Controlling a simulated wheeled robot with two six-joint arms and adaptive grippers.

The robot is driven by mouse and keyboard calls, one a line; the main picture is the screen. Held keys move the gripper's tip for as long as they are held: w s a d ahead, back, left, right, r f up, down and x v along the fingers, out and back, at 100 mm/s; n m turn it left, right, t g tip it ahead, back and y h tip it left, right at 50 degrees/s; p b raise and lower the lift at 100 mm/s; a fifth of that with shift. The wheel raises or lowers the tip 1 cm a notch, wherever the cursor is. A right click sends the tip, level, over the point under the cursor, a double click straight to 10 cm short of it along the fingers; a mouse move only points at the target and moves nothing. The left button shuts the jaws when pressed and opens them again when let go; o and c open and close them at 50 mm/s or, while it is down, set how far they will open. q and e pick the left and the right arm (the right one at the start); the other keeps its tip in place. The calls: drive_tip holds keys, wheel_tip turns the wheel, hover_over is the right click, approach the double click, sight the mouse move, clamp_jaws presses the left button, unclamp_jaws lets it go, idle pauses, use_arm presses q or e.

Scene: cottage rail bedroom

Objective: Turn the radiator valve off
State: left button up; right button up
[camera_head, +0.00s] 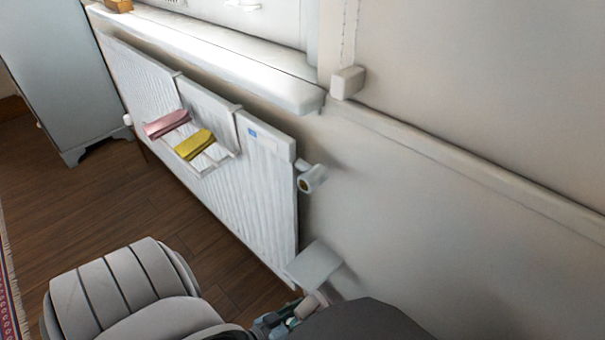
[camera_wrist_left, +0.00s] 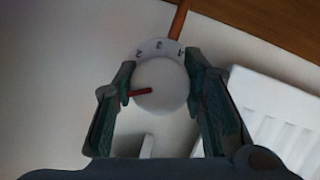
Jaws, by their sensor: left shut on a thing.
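The radiator valve's round white knob (camera_wrist_left: 160,85) sits between my left gripper's fingers (camera_wrist_left: 158,72) in the left wrist view. The fingers are shut on it from both sides. A red pointer on the knob points left. A pale dial ring (camera_wrist_left: 160,47) beyond it shows the numbers 2, 3 and 4. In the head view my left gripper (camera_head: 285,320) is low in the middle, partly hidden by my arm, below the right end of the white radiator (camera_head: 270,190). My right gripper is not in view.
A white fitting (camera_head: 312,178) sticks out from the radiator's upper right side. A pale block (camera_head: 315,264) is at its lower right corner. A rack on the radiator holds a pink cloth (camera_head: 166,123) and a yellow cloth (camera_head: 194,144). The windowsill (camera_head: 220,55) overhangs it.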

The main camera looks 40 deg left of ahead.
use_arm(q)
drive_tip(key=shift+w+n+h, duration=0.1)
drive_tip(key=shift+n+h, duration=0.3)
drive_tip(key=shift+n, duration=0.1)
drive_tip(key=o, duration=1.2)
drive_tip(key=shift+c, duration=0.2)
drive_tip(key=v, duration=1.2)
